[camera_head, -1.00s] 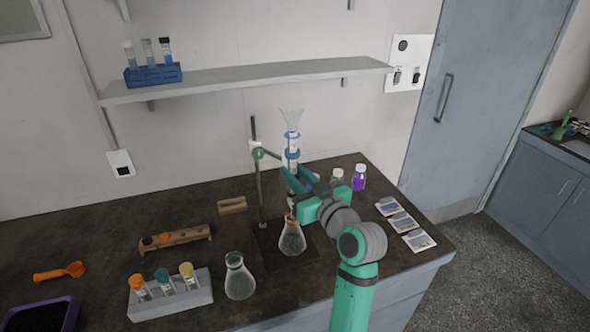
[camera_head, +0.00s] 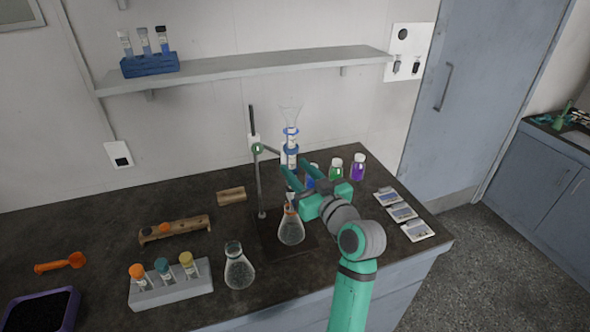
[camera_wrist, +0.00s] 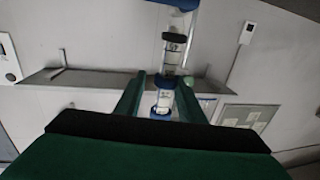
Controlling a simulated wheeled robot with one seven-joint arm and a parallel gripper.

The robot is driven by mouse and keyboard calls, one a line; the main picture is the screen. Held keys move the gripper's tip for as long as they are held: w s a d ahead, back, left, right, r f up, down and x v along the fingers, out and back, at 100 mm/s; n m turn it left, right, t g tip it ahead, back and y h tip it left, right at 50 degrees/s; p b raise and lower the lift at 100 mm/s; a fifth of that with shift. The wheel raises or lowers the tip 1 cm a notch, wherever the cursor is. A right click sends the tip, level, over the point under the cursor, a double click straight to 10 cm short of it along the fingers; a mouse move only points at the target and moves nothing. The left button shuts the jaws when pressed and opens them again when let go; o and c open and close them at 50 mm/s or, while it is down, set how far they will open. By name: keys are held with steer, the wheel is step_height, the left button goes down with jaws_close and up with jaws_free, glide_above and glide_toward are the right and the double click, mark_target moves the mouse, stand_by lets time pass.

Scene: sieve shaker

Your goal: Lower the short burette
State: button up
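The short burette (camera_head: 290,138) stands upright with a clear flared top and blue bands. The burette's lower tip is hidden behind the gripper.
A second flask (camera_head: 239,272), a test-tube rack (camera_head: 170,286) and a wooden rack (camera_head: 175,229) stand to the left. Blue, green (camera_head: 336,169) and purple (camera_head: 358,166) bottles stand behind my gripper. Flat packets (camera_head: 402,212) lie at right. A shelf (camera_head: 250,68) runs above.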

steer(key=shift+a+r, duration=0.1)
steer(key=shift+a, duration=0.15)
steer(key=shift+s, duration=0.1)
steer(key=s+d+r, duration=0.5)
steer(key=s+r, duration=0.2)
steer(key=s, duration=0.2)
steer(key=shift+s, duration=0.3)
stand_by(0.6)
